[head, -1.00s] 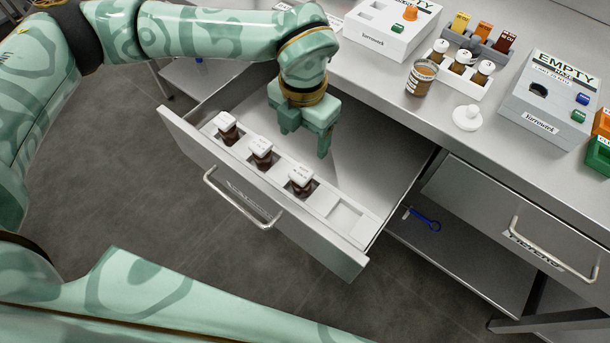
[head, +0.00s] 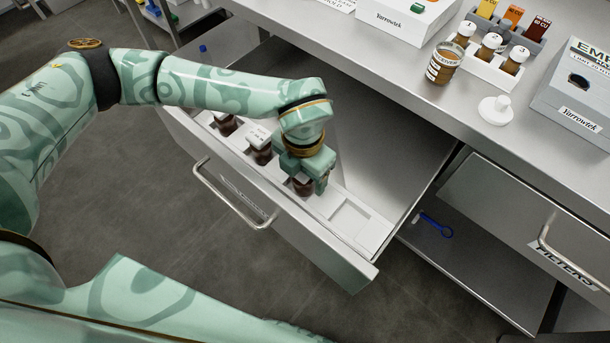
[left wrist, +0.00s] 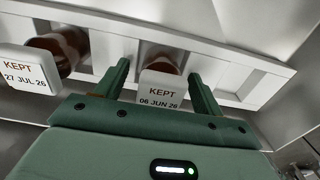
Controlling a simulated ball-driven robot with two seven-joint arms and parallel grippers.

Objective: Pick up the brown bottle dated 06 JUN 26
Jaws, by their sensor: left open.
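The brown bottle dated 06 JUN 26 (left wrist: 162,92) stands upright in a slot of the white rack (head: 371,232) in the open drawer. Its white cap reads KEPT 06 JUN 26 in the left wrist view. My left gripper (head: 303,184) is over this bottle, pointing down, with one finger on each side of it. The jaws are open, with small gaps visible beside the cap. In the head view the gripper hides most of the bottle. My right gripper is not in view.
A bottle dated 27 JUL 26 (left wrist: 26,75) stands beside it, also in the head view (head: 260,142). Another capped bottle (head: 225,124) stands farther left. The rack's right-end slot (head: 350,220) is empty. A labelled brown jar (head: 443,64) and white lid (head: 495,110) are on the counter.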

